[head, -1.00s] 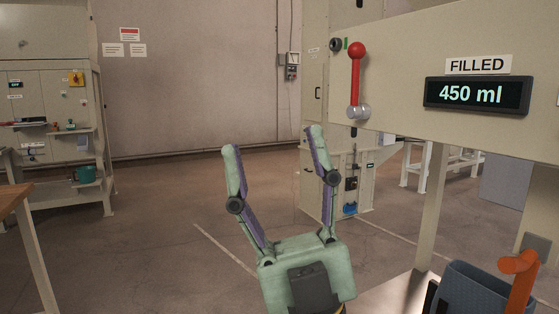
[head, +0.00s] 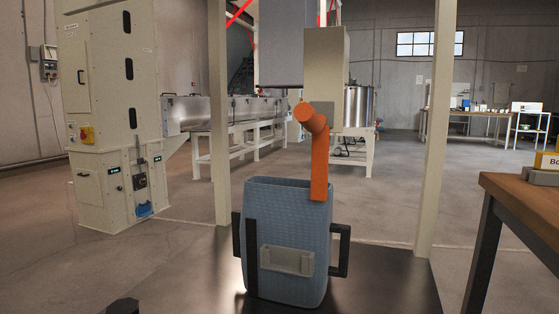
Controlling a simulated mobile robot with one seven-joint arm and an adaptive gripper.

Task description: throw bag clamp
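An orange lever (head: 320,155) with a thick round grip at its top stands upright at the right rim of a blue-grey woven bag (head: 285,225). It may be the bag clamp; how it joins the bag or stand is not clear. The bag stands upright and open at the top on a dark platform (head: 385,280). It has black side handles and a pale label holder (head: 286,260) on its front. My gripper is not recognisable in the head view. A small dark shape at the bottom left edge is too cut off to identify.
Beige posts (head: 218,115) and (head: 437,130) flank the bag. A wooden table (head: 525,195) stands at right. A beige cabinet (head: 110,110) stands at left, with open floor between.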

